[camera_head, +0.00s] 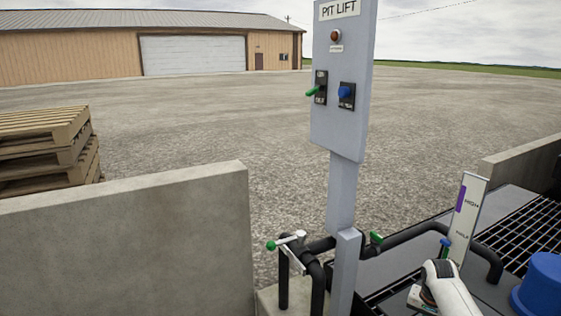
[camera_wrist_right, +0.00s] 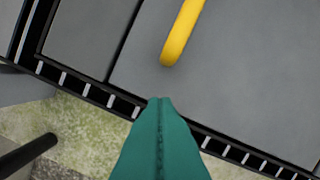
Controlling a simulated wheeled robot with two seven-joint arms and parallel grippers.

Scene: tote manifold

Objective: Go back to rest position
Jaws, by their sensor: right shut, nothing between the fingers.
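My right gripper (camera_wrist_right: 160,102) shows in the right wrist view as teal fingers pressed together, with nothing between them. It points over a grey panel surface (camera_wrist_right: 250,90) with a dark slotted edge. Part of my white right arm shows at the lower right of the head view; its fingertips cannot be made out there. My left gripper is in neither view.
A grey PIT LIFT post (camera_head: 338,100) carries a green lever (camera_head: 313,91) and a blue knob (camera_head: 344,92). Black pipes with a green-tipped valve handle (camera_head: 285,241) stand beside it. A blue cylinder (camera_head: 541,287) is at right. A yellow bar (camera_wrist_right: 182,35) lies ahead of the fingers.

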